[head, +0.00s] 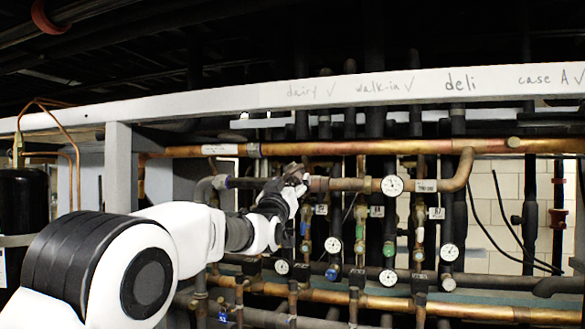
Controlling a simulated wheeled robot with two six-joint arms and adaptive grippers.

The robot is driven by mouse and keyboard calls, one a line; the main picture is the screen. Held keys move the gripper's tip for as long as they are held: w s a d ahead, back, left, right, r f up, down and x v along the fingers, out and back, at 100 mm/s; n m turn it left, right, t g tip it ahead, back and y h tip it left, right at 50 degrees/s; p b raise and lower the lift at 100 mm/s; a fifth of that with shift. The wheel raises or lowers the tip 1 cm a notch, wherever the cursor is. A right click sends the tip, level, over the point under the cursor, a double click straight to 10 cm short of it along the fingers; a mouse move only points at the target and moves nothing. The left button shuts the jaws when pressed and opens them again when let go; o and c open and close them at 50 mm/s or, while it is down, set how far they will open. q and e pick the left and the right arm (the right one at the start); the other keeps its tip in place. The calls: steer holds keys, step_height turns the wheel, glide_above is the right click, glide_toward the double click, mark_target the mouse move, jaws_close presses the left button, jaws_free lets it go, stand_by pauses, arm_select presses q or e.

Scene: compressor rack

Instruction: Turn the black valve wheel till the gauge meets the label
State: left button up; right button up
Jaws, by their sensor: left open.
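My left gripper (292,180) reaches in from the left, in front of the upper row of pipes, and is open. Its fingers are small and dark against the pipework; I cannot tell whether they touch anything. I cannot make out the black valve wheel for certain; the gripper and wrist cover part of the pipes there. My right gripper is not in view.
A white beam (230,97) with handwritten names runs across above. A copper pipe (400,147) passes just above the gripper. Several more gauges, such as one at centre (332,245) and one at right (449,252), crowd the vertical pipes below. A black tank (22,205) stands far left.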

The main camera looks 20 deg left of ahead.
mark_target(294, 181)
arm_select(q)
steer(key=w, duration=0.3)
steer(key=shift+w+f, duration=0.15)
steer(key=shift+f, duration=0.1)
steer(key=shift+w+f, duration=0.15)
steer(key=shift+w, duration=0.1)
steer(key=shift+s, duration=0.15)
steer(key=shift+s+r, duration=0.25)
steer(key=shift+s, duration=0.1)
steer(key=c, duration=0.4)
steer(key=shift+s+r, duration=0.15)
steer(key=shift+s, duration=0.1)
steer(key=c, duration=0.8)
steer(key=shift+o, duration=0.2)
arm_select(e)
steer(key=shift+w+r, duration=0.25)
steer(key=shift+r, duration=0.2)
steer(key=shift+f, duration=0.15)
